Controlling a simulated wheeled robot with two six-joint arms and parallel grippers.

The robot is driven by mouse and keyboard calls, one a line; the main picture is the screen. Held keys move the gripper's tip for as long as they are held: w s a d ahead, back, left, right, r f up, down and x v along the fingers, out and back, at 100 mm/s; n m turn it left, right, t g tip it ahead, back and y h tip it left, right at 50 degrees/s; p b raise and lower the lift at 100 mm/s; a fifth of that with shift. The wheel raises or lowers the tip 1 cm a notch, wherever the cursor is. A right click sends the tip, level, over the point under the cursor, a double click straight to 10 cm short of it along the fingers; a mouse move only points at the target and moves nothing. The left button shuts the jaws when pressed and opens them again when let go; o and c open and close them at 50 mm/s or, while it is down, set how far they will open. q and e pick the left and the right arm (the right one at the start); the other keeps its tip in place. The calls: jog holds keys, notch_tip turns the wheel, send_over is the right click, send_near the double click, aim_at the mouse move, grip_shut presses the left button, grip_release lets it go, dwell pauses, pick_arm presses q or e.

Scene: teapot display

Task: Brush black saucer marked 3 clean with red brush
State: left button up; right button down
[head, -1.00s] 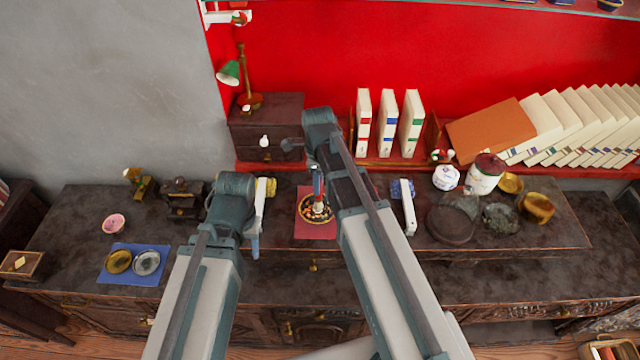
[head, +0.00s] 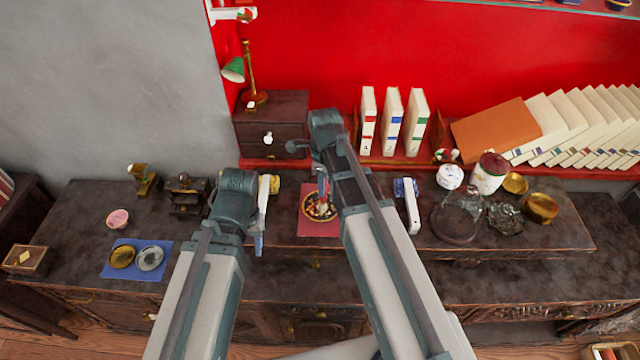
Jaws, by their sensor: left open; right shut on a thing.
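The dark saucer (head: 308,214) lies on a red mat (head: 316,229) in the middle of the counter, with orange and pale specks on its face. Any number on it is too small to read. My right gripper (head: 322,184) reaches over the saucer from behind my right arm and is shut on the red brush (head: 323,203). The brush is roughly upright, its lower end at the saucer's face; I cannot tell whether it touches. My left gripper (head: 259,244) is open and empty, left of the red mat. My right arm partly hides the area right of the saucer.
A blue mat (head: 136,272) with two small dishes lies at the left, near a pink bowl (head: 118,218). Jars, a glass dome (head: 466,201) and brass bowls (head: 540,207) stand at the right. Books (head: 391,121) and a drawer box (head: 271,126) stand behind.

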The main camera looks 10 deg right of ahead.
notch_tip(320, 180, up, 6)
jog(key=p, duration=0.6)
dwell(0.4)
notch_tip(320, 180, up, 3)
jog(key=p, duration=0.3)
dwell(0.3)
